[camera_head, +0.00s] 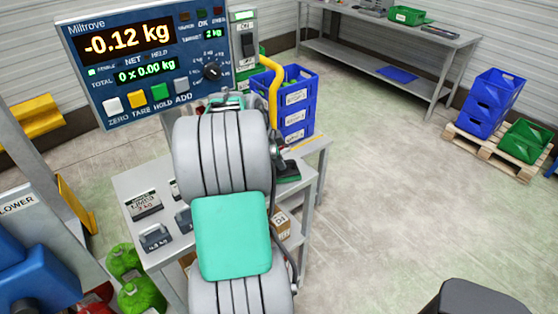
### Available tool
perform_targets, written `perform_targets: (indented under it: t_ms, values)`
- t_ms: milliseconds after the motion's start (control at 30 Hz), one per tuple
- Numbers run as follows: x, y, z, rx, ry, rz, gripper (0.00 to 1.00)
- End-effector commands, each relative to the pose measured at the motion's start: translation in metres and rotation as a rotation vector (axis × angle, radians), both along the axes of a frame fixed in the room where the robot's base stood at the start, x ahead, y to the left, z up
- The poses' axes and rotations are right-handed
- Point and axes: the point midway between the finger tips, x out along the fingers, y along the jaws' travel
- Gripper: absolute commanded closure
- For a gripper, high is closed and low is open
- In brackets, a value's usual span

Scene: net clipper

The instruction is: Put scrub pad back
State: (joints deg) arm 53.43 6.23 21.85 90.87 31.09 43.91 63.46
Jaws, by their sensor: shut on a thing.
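My own arm fills the middle of the view and hides much of the bench behind it. My gripper's jaws cannot be made out; they seem to be behind the arm. A dark green and black flat item (288,172) shows just right of the arm, over the bench's right side. It may be the scrub pad, but it is partly covered and too small to tell. I cannot tell whether it rests on the bench or is held.
The grey bench (135,183) bears weights (156,238). The scale display (130,60) reads -0.12 kg. Blue crates (297,118) stand behind; more stacked crates (490,105) sit on a pallet at right. Green net bags (140,294) lie lower left.

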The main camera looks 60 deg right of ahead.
Motion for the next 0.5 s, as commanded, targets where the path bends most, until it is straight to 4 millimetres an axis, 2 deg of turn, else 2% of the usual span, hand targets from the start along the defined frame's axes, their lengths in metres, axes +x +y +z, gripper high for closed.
perform_targets:
  t_ms: [33,67,300,500]
  values:
    - [0.0,0.0,-0.0037,0.0,0.0,0.0,1.0]
    - [0.0,0.0,-0.0019,0.0,0.0,0.0,0.86]
    - [0.0,0.0002,-0.0014,0.0,0.0,0.0,0.66]
    - [-0.0001,0.0001,-0.0013,0.0,0.0,0.0,0.66]
